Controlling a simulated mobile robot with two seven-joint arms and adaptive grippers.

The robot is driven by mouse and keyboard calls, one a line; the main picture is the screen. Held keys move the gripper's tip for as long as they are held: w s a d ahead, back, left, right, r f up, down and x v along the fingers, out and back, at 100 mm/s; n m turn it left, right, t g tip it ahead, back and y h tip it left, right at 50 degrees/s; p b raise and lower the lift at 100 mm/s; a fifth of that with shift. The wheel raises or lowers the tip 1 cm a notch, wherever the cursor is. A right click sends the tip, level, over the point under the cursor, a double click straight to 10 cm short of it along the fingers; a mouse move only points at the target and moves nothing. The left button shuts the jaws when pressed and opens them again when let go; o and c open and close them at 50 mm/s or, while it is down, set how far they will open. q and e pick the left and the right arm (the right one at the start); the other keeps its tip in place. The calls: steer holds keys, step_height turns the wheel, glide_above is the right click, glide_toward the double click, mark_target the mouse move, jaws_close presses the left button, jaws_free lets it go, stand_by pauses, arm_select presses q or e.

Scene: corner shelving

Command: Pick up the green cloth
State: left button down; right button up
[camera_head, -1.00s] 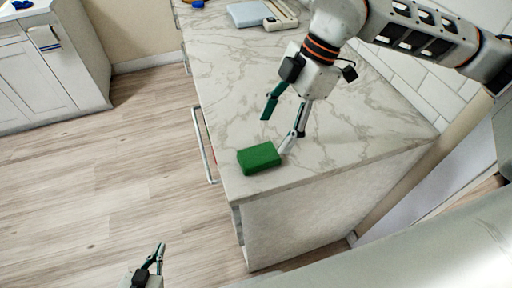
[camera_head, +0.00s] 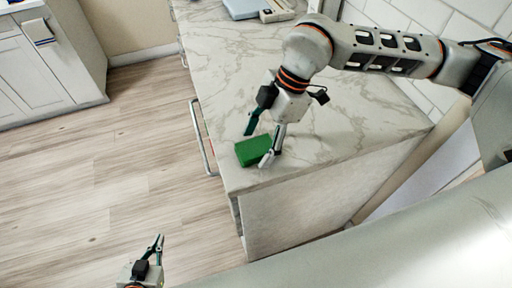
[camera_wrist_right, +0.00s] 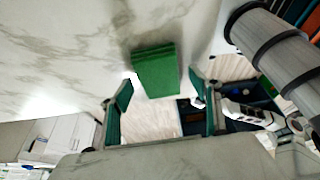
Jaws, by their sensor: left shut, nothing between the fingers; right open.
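The green cloth (camera_head: 252,151) is a folded, block-like pad lying near the front left corner of the marble counter. My right gripper (camera_head: 257,148) is open just above it, with one finger at its far side and the other at its right edge. In the right wrist view the green cloth (camera_wrist_right: 156,70) shows ahead of and between the open fingers of the right gripper (camera_wrist_right: 163,98); I cannot tell whether they touch it. My left gripper (camera_head: 155,240) is shut and empty, low over the floor at the bottom left.
The marble counter (camera_head: 340,110) is clear around the cloth. A pale blue board (camera_head: 241,8) and a light-coloured item (camera_head: 277,12) lie at its far end. A metal handle (camera_head: 203,140) sticks out from its left side. A white cabinet (camera_head: 45,70) stands at the far left.

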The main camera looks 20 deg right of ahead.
steer(key=shift+f+b, duration=0.2)
steer(key=shift+b, duration=0.15)
stand_by(0.4)
steer(key=c, duration=1.2)
